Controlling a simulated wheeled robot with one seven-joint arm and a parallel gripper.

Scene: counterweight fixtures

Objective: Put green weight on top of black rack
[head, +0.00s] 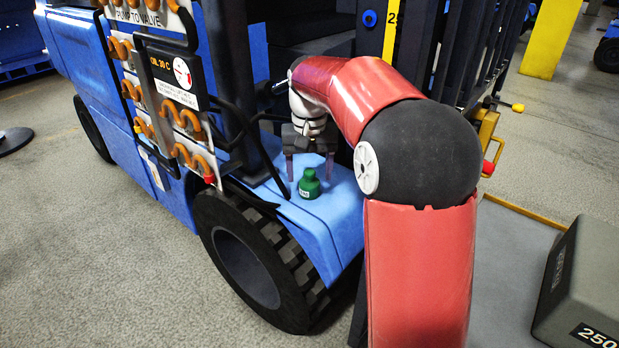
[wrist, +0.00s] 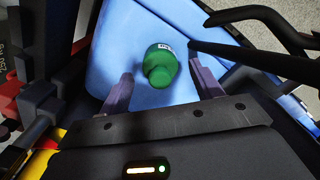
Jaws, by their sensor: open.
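The green weight (head: 309,184) stands upright on the blue fender (head: 343,213) of the forklift, above the front wheel. It has a small white label. The wrist view shows the weight (wrist: 161,64) from above, ahead of my gripper and between the lines of its two fingers. My gripper (head: 309,172) is open, with purple fingers pointing down around or just behind the weight; I cannot tell the exact gap. The fingers of my gripper (wrist: 160,82) also show in the wrist view, apart and with nothing between them touching. I cannot identify the black rack for certain.
A panel with orange hoses (head: 180,100) and labels hangs at the left of the forklift. Dark mast bars (head: 470,45) stand behind my red arm. A grey 250 block (head: 583,285) lies at the right. A black bar (wrist: 225,49) runs close to the weight.

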